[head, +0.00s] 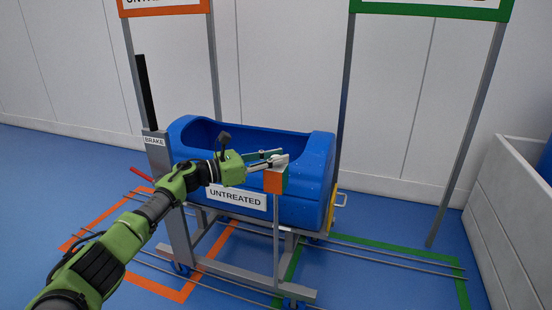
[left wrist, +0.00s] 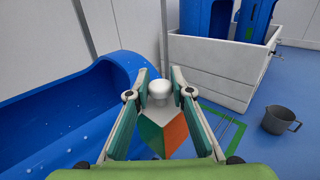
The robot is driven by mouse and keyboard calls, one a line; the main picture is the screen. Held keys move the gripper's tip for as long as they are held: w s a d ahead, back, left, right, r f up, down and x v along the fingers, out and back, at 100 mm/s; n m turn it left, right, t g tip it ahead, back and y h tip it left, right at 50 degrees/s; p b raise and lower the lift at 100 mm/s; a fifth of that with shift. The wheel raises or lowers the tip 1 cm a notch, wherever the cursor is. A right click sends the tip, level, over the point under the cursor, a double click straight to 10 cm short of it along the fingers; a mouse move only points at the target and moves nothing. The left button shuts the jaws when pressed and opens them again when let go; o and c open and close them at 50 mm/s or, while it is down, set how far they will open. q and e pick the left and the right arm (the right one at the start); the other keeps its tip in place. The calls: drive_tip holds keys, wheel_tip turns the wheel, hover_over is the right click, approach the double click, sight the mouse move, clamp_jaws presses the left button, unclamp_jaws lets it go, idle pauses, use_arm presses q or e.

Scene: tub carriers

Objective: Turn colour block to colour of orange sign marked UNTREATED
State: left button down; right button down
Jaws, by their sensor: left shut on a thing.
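The colour block (head: 272,183) sits on top of a thin post at the front of the tub carrier. In the left wrist view the block (left wrist: 176,137) shows green on the left and orange on the right, with a white knob (left wrist: 160,94) on top. My left gripper (head: 277,158) is shut on this knob, a finger on each side. The orange sign (head: 165,12), its text cut off by the frame top, stands at the back left. My right gripper is not in view.
A blue tub (head: 310,165) sits on the carrier, with an UNTREATED plate (head: 237,198) and a BRAKE post (head: 154,141). A green sign (head: 435,9) stands at the back right. A pale crate (head: 515,215) stands at right.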

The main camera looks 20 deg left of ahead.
use_arm(q)
drive_tip(key=c, duration=1.8)
unclamp_jaws()
drive_tip(key=shift+c, duration=0.2)
drive_tip(key=shift+a, duration=0.1)
drive_tip(key=v, duration=1.2)
